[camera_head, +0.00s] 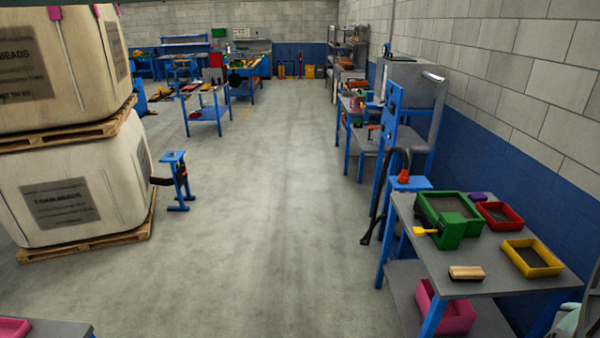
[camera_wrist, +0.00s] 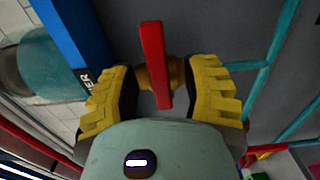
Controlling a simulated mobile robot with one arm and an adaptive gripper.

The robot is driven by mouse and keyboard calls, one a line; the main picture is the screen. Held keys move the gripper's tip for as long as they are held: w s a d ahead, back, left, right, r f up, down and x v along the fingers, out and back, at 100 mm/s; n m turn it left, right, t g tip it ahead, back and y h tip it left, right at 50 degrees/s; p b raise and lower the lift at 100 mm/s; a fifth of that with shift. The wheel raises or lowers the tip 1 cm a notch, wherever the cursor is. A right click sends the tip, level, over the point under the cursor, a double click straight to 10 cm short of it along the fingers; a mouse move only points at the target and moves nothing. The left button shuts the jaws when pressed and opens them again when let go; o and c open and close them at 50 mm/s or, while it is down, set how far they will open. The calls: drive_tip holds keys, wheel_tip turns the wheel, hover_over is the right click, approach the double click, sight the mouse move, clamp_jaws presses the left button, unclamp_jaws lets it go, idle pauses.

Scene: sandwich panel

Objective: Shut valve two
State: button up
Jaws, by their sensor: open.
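In the wrist view a red lever handle (camera_wrist: 154,58) runs nearly up and down the picture. A brass-coloured valve body (camera_wrist: 177,72) shows partly behind it. My gripper (camera_wrist: 163,82) is open, with one yellow ridged finger on each side of the handle's lower part. Gaps show between the handle and both fingers, so it is not gripped. No number is readable on this valve, so I cannot tell whether it is valve two. I cannot make out the valve or my gripper in the head view.
Teal pipes (camera_wrist: 284,42) run at the right of the wrist view. A blue panel (camera_wrist: 66,32) with partly hidden lettering is at left. In the head view, a workbench (camera_head: 505,282) with coloured trays stands right, stacked foam-bead containers (camera_head: 70,195) left, and clear floor (camera_head: 270,200) between.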

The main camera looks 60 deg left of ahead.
drive_tip(key=shift+r, duration=0.1)
drive_tip(key=o, duration=0.4)
wheel_tip(320, 180, up, 6)
drive_tip(key=shift+a+f, duration=0.1)
drive_tip(key=shift+s+a+r, duration=0.1)
drive_tip(key=shift+s+r, duration=0.05)
drive_tip(key=shift+r, duration=1.5)
drive_tip(key=shift+d+r, duration=0.2)
drive_tip(key=shift+r, duration=0.4)
drive_tip(key=c, duration=0.4)
drive_tip(key=shift+f, duration=0.25)
